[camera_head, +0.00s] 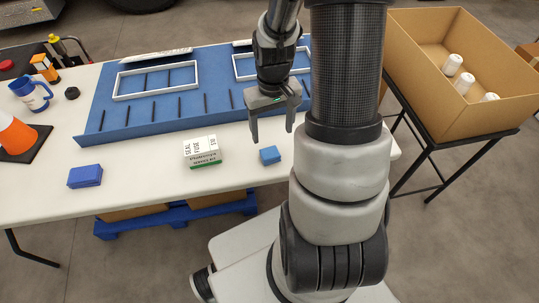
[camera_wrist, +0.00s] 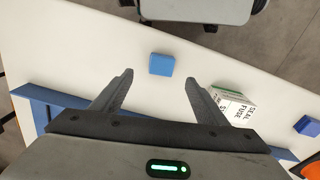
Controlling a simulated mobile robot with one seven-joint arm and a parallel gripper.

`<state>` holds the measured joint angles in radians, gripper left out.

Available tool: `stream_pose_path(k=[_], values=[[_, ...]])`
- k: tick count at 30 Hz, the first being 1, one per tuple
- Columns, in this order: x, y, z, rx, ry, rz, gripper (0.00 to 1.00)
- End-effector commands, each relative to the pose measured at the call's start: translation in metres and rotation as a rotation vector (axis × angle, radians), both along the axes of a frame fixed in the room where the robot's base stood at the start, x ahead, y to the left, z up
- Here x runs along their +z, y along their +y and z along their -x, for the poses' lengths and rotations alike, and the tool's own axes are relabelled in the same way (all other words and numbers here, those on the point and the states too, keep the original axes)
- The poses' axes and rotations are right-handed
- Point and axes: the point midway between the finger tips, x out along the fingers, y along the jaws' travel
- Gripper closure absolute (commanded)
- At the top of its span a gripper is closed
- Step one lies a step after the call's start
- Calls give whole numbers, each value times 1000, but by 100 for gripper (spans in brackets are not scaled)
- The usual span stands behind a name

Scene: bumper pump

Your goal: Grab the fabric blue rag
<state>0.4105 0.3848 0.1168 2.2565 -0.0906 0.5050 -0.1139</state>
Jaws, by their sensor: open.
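Two blue pieces lie on the white table, and I cannot tell for certain which is the fabric rag. A small light-blue block-like piece (camera_head: 270,155) lies near the table's front edge; it also shows in the wrist view (camera_wrist: 161,64). A larger, darker blue folded-looking piece (camera_head: 85,176) lies at the left, and shows at the right of the wrist view (camera_wrist: 308,125). My gripper (camera_head: 273,136) is open and empty, pointing down above the table close to the small piece. In the wrist view that piece appears just beyond and between the fingertips (camera_wrist: 159,78).
A white and green seal fuse box (camera_head: 202,151) stands left of the small blue piece. Behind is a blue board (camera_head: 140,122) with white frames. An orange cone (camera_head: 15,134) and blue mug (camera_head: 31,95) stand left. A cardboard box (camera_head: 480,115) with white bottles stands right.

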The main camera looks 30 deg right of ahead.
Motion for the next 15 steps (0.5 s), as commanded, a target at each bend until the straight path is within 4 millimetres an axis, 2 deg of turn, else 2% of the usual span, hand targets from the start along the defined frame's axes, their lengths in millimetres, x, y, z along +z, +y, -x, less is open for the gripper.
stream_pose_path(k=[1,6,15], values=[[-14,1,1,1,5,-2,33],[-42,1,1,0,3,-1,33],[-66,2,-1,1,1,-1,33]])
